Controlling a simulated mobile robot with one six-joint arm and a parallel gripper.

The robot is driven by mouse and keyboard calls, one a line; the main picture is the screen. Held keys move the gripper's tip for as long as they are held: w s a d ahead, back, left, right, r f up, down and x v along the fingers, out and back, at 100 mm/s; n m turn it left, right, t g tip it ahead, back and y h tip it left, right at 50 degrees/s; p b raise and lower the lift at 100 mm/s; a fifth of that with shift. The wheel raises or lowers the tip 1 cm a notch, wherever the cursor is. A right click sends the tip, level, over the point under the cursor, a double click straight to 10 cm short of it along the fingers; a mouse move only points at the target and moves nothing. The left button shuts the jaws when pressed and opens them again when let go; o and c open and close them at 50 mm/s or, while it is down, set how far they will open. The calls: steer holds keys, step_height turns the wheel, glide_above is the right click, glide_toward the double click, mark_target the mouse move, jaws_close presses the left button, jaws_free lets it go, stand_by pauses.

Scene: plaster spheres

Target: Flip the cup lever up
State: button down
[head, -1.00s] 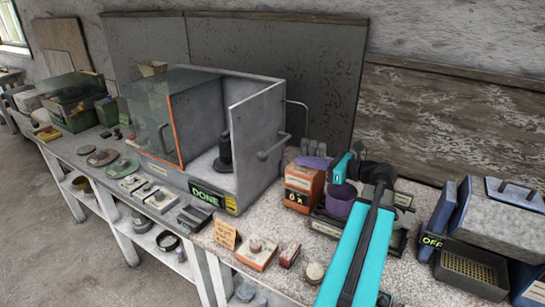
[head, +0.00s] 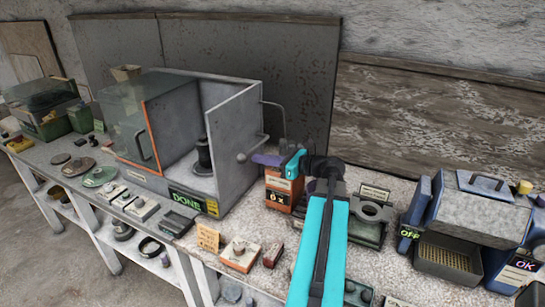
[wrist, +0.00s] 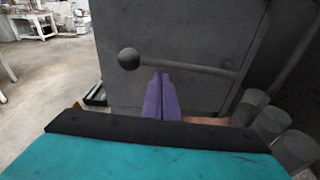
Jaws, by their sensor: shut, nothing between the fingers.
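A dark lever with a ball knob (head: 241,157) is mounted on the right outer wall of the grey box (head: 237,150). In the wrist view its knob (wrist: 129,59) is at the left end of a nearly level rod (wrist: 195,70). My gripper's purple fingers (head: 256,157) are together and empty. In the wrist view the fingertips (wrist: 160,75) reach up to the rod, just right of the knob. I cannot tell whether they touch it.
The box has a green DONE sign (head: 188,198) and a glass front. An orange unit (head: 279,190) stands under my gripper. A thin bent pipe (head: 282,113) rises behind it. A stand with a ring (head: 373,211) and a blue-grey machine (head: 485,205) are to the right.

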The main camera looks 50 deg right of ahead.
steer(key=shift+x, duration=1.25)
